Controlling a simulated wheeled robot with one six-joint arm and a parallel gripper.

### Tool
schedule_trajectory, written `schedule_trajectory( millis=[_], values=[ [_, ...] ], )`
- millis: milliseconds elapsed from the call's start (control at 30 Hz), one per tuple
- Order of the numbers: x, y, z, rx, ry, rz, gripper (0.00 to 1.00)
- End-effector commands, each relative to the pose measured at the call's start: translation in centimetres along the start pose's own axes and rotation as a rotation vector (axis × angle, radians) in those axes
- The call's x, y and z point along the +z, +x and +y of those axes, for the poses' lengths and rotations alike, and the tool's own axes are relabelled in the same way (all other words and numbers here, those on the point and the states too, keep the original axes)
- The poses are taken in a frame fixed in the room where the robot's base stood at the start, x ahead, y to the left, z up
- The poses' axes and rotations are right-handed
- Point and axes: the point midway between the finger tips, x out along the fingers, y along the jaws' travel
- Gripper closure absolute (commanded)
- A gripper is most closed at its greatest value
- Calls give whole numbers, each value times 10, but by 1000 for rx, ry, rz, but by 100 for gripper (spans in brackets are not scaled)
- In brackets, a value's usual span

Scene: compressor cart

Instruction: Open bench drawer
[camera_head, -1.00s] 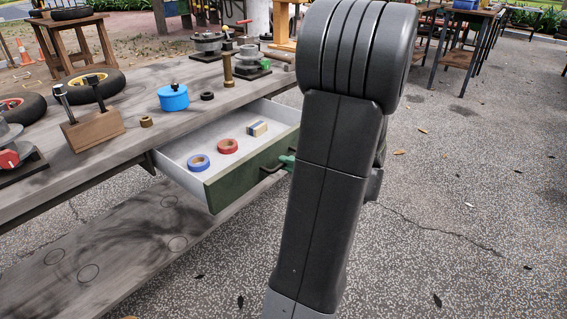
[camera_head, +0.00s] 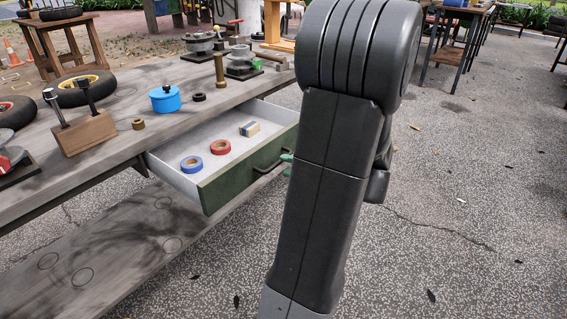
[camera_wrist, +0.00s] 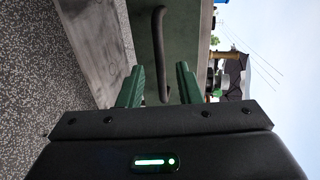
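The bench drawer (camera_head: 241,178) has a dark green front and stands pulled out from under the wooden bench top. Its pale inside shows a blue tape roll (camera_head: 192,164), a red tape roll (camera_head: 220,147) and a small yellowish block (camera_head: 249,129). The dark bar handle (camera_head: 268,167) is on the drawer front; it also shows in the wrist view (camera_wrist: 158,30). My gripper (camera_wrist: 160,67) is open, its two green fingers apart with the handle's near end showing between them. I cannot tell contact. In the head view, my arm hides most of the gripper; only green fingertips show beside the handle.
On the bench top (camera_head: 118,98) are a blue pot (camera_head: 165,99), a wooden block with two upright tools (camera_head: 86,132), wheels and metal fixtures. A lower shelf (camera_head: 110,250) lies beneath. The paved floor to the right is clear near me; other tables stand farther back.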

Motion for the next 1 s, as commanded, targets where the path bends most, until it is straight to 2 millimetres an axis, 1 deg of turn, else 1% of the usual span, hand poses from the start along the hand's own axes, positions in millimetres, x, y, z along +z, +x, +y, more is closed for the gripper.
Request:
schedule_trajectory(
  millis=[33,300,500,600,700,1000],
  values=[
    [-1,-12,-2,0,2,4,68],
    [-1,-65,-2,0,2,5,68],
    [0,-93,-1,0,2,2,68],
    [0,-101,-1,1,2,2,68],
    [0,-105,0,1,1,-1,68],
    [0,-106,0,0,1,-1,68]
  ],
)
